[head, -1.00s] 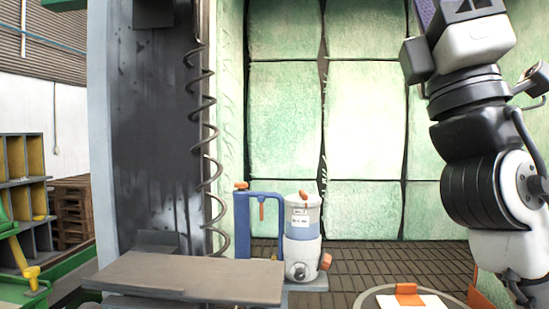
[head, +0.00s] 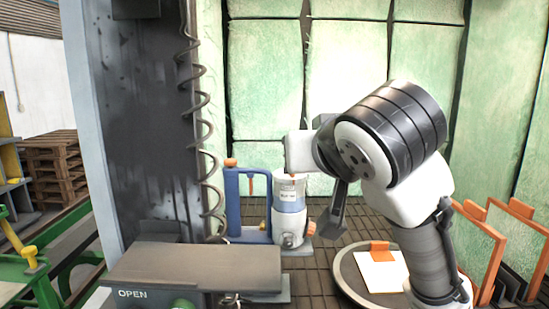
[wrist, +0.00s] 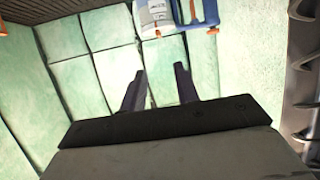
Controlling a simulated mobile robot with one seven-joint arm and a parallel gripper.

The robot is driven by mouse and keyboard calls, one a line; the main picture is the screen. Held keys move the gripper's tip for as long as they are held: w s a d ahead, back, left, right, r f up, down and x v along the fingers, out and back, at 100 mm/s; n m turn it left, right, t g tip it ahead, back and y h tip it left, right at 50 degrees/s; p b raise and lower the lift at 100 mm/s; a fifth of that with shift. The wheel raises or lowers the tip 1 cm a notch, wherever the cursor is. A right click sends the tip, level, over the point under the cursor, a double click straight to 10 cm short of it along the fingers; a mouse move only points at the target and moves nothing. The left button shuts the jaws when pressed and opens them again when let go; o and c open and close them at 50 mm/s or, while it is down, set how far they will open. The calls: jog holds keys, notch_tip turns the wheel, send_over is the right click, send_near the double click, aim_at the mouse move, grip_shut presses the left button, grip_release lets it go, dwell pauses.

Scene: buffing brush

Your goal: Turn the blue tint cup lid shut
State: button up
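The tint cup (head: 288,205) is a white cylinder with a blue band, standing upright beside a blue frame (head: 234,205). Its pale lid (head: 287,178) is on top, partly hidden in the head view by a white part of my arm. In the wrist view the cup (wrist: 155,12) is cut off by the top edge, with its lid end (wrist: 150,30) and a small orange tab toward my gripper. My gripper (wrist: 160,68) is open, with nothing between its two dark fingers and the cup beyond them. I cannot tell whether the lid is fully shut.
A grey bench plate (head: 195,268) marked OPEN is in front at left. A coiled hose (head: 203,130) hangs behind it. A round table (head: 345,280) with a white sheet (head: 382,272) and orange clip is at right, near orange frames (head: 485,250). Green padded walls stand behind.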

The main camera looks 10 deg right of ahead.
jog(key=p+x, duration=0.1)
jog(key=x, duration=0.6)
jog(key=p+x, duration=0.2)
jog(key=x, duration=0.4)
jog(key=shift+w+f, duration=0.25)
jog(key=shift+f, duration=0.1)
jog(key=shift+c, duration=0.3)
grip_shut()
